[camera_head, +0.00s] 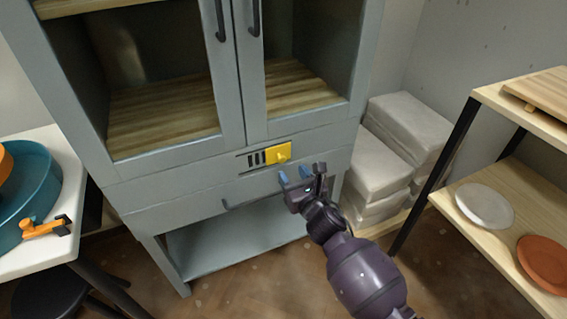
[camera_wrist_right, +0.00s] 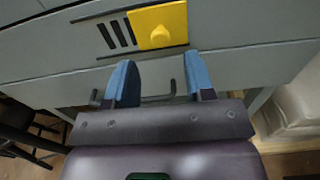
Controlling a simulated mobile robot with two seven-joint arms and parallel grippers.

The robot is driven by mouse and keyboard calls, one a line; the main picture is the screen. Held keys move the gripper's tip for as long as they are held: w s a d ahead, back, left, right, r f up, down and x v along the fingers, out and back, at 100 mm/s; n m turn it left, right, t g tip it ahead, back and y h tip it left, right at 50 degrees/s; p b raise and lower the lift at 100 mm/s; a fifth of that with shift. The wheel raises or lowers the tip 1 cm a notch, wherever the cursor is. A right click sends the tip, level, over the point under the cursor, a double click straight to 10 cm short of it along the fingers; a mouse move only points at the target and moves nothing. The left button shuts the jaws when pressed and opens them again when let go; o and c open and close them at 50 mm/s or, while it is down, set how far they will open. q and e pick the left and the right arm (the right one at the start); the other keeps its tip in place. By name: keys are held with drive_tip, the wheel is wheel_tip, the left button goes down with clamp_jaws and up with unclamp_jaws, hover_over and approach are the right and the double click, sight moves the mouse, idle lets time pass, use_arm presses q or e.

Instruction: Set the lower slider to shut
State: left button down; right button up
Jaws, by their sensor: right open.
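The yellow slider (camera_head: 279,153) with a round knob sits at the right end of its track on the grey cabinet front, below the glass doors. Dark slots (camera_head: 256,159) show to its left. In the right wrist view the yellow slider (camera_wrist_right: 158,26) and its knob are just beyond the fingertips. My right gripper (camera_head: 298,175) is open and empty, its blue fingertips a little below the slider and apart from it. In the wrist view its fingers (camera_wrist_right: 160,80) are spread. My left gripper is not in view.
A drawer handle (camera_head: 226,204) is below the slider. Door handles (camera_head: 237,20) hang above. A wooden shelf unit with plates (camera_head: 484,206) stands at right, and stacked grey bags (camera_head: 376,175) sit beside the cabinet. A white table (camera_head: 62,150) with a teal basin is at left.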

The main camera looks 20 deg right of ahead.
sight(283, 160)
drive_tip(key=w, duration=0.3)
drive_tip(key=shift+w+a+f+b, duration=0.1)
drive_tip(key=shift+w+f+b, duration=0.1)
drive_tip(key=shift+w+b, duration=0.1)
drive_tip(key=shift+w+r, duration=0.15)
drive_tip(key=shift+w, duration=0.8)
clamp_jaws()
